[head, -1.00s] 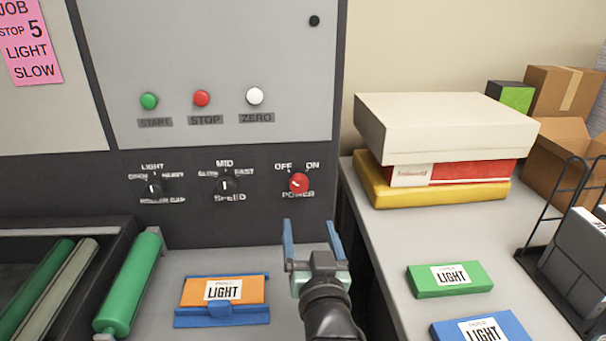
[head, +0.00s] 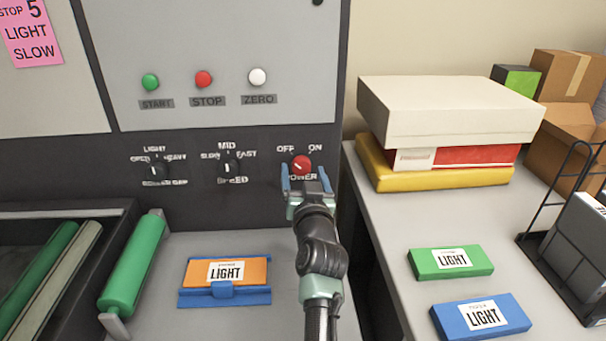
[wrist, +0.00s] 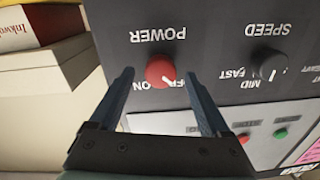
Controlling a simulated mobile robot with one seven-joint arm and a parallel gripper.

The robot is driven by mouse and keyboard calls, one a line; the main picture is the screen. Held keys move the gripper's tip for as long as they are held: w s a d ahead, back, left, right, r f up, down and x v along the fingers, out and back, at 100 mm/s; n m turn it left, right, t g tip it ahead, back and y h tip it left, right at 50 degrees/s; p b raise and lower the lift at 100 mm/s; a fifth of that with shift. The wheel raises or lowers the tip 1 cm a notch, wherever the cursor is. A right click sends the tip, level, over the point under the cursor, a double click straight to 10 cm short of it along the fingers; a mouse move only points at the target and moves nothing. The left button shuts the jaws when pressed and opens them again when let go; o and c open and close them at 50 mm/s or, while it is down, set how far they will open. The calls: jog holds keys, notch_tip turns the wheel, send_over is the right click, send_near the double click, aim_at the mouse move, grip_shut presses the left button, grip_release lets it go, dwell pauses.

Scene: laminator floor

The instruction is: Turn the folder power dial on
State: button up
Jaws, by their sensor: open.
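The folder power dial (head: 301,164) is a round red knob on the dark panel, labelled POWER, with OFF at upper left and ON at upper right. Its white mark points toward OFF. My gripper (head: 304,172) is open in front of it, its blue fingers on the left and right of the knob. In the wrist view, which is upside down, the dial (wrist: 160,70) appears between the fingertips with a gap on each side. How far the tips are from the panel is hard to tell.
The black speed dial (head: 231,168) and another black dial (head: 159,171) are to the left. Green (head: 150,82), red (head: 204,79) and white (head: 257,77) buttons are above. Stacked boxes (head: 450,105) stand on the right table. An orange LIGHT pack (head: 253,272) lies below.

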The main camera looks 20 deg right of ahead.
jog(key=shift+w, duration=0.15)
grip_shut()
dwell(0.4)
